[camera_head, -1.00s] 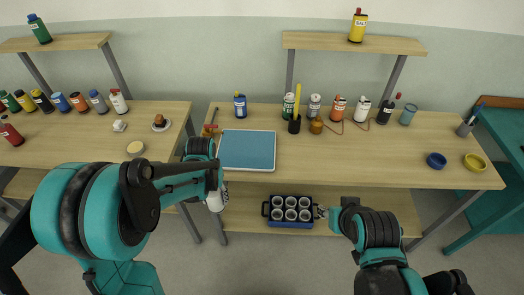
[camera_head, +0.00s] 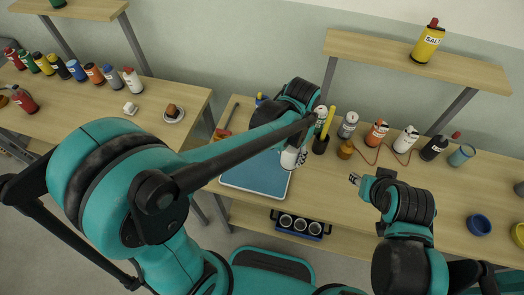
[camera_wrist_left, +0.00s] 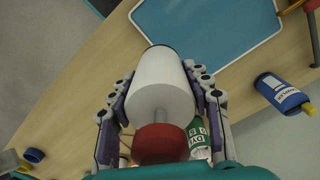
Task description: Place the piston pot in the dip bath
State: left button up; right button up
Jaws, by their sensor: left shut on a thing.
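The piston pot (camera_wrist_left: 160,88) is a white cylinder with a grey rod and a red knob. In the left wrist view it lies between both fingers of my left gripper (camera_wrist_left: 160,105), which is shut on it. In the head view the pot (camera_head: 289,160) hangs under my left gripper (camera_head: 293,150), by the right edge of a blue tray or mat (camera_head: 250,182). I cannot tell if it touches anything. My right gripper (camera_head: 356,180) is over the table's front part, empty; its fingers are too small to read. I cannot tell which thing is the dip bath.
A black holder with a yellow stick (camera_head: 321,143), an amber jar (camera_head: 346,149) and several bottles line the table's back. A blue bowl (camera_head: 479,225) stands right. The table's middle right is clear.

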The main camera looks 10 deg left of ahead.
pick_arm(q)
jog(key=w+a+f+b, duration=0.1)
jog(key=a+f, duration=0.2)
jog(key=a+f+b, duration=0.2)
jog(key=a+f, duration=0.2)
jog(key=w+a+f+b, duration=0.1)
jog(key=a+f, duration=0.2)
jog(key=f, duration=0.1)
jog(key=shift+w+a+b, duration=0.3)
jog(key=shift+w+b, duration=0.05)
jog(key=shift+r, duration=0.15)
jog(key=o, duration=0.8)
jog(key=shift+f, duration=0.2)
jog(key=o, duration=0.5)
jog(key=shift+c, duration=0.2)
jog(key=shift+r, duration=0.2)
